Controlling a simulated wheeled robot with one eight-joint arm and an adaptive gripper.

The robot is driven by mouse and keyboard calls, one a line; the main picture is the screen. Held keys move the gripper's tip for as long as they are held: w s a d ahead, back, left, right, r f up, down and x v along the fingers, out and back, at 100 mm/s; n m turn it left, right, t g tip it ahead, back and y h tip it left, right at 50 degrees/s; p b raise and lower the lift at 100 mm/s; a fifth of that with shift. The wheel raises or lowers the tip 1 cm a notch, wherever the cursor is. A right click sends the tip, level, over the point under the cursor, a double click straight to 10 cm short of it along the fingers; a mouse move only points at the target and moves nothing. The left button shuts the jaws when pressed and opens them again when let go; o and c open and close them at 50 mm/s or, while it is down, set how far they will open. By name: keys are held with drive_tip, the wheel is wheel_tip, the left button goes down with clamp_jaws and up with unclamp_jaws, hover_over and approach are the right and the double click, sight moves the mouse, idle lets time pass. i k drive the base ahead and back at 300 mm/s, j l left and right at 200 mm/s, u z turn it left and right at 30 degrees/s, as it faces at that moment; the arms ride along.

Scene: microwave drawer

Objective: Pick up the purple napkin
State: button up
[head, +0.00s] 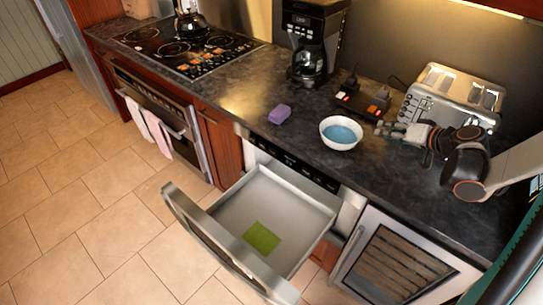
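A small purple block-like item, the purple napkin (279,114), lies on the dark countertop in the head view. It is left of the white bowl and above the open drawer. My gripper (386,130) is over the counter at the right, in front of the toaster. It is well to the right of the napkin, with the bowl between them. The gripper is apart from the napkin. Its fingers are small and seen against the toaster and dark counter, so their opening is unclear.
A white bowl with blue inside (341,133) stands near the counter's front edge. A coffee maker (312,40), a dark device with red lights (362,98) and a toaster (452,98) stand behind. The open drawer (225,202) juts out below, holding a flat green item (262,237).

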sight(280, 114)
drive_tip(key=i+u, duration=0.2)
drive_tip(key=u, duration=0.15)
drive_tip(key=i+l+u, duration=0.15)
drive_tip(key=u, duration=0.2)
drive_tip(key=i+l+u, duration=0.15)
drive_tip(key=u, duration=0.2)
